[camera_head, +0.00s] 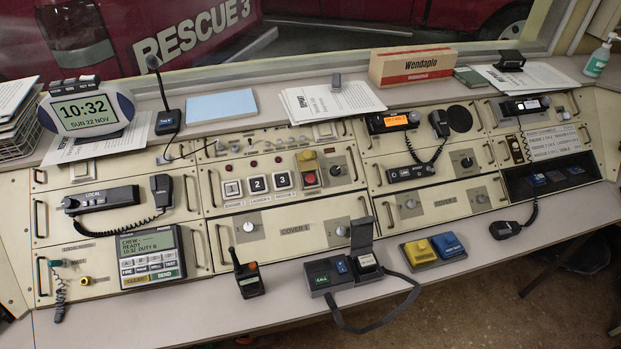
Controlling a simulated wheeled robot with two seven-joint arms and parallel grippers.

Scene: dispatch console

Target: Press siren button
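No button label reading "siren" is legible, so I cannot tell which one it is. A red round button (310,178) sits on the middle console panel, with a raised yellow cover (307,155) just above it. A dark box (330,275) on the front ledge has a green and a blue button. Beside these, its lid (362,236) stands up behind a pale button (367,261). A yellow button (419,251) and a blue button (448,245) sit on a low base to its right. Neither of my grippers is in view.
A handheld radio (247,275) stands on the ledge left of the dark box. A black cable (385,316) loops over the front edge. A keypad terminal (151,257) and a corded handset (162,190) are at left. The ledge is clear at far left front.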

